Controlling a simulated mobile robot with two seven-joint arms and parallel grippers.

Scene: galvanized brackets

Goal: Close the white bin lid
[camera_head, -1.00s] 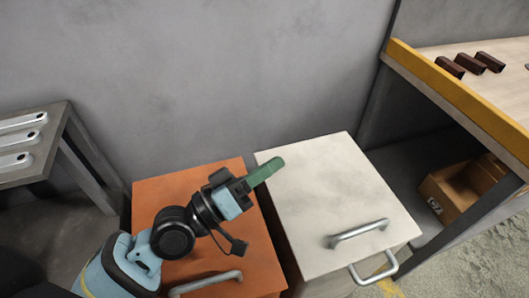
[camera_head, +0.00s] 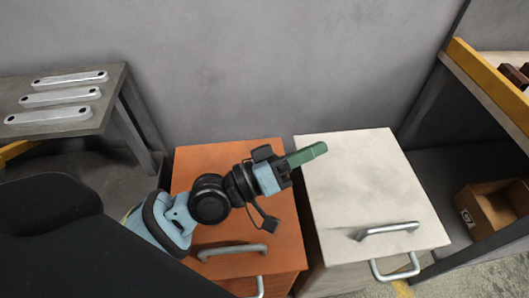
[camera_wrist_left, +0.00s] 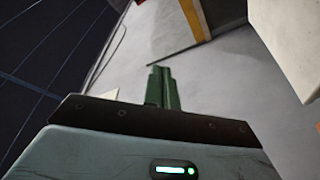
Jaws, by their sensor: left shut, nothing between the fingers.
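The white bin (camera_head: 372,187) stands right of the orange bin in the head view. Its lid lies flat and looks down on the bin, with a silver handle (camera_head: 387,230) on top near the front. My left gripper (camera_head: 308,154), with green fingers, is shut and empty. It appears over the white lid's back left corner; I cannot tell its height above it. In the left wrist view the green fingers (camera_wrist_left: 161,88) are together with nothing between them. My right gripper is not in view.
The orange bin (camera_head: 190,165) with its own handle stands under my left arm. A grey table (camera_head: 112,100) with several metal brackets is at left. A workbench with a yellow edge (camera_head: 485,78) is at right, a cardboard box (camera_head: 478,212) beneath it. A grey wall (camera_head: 290,60) is behind.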

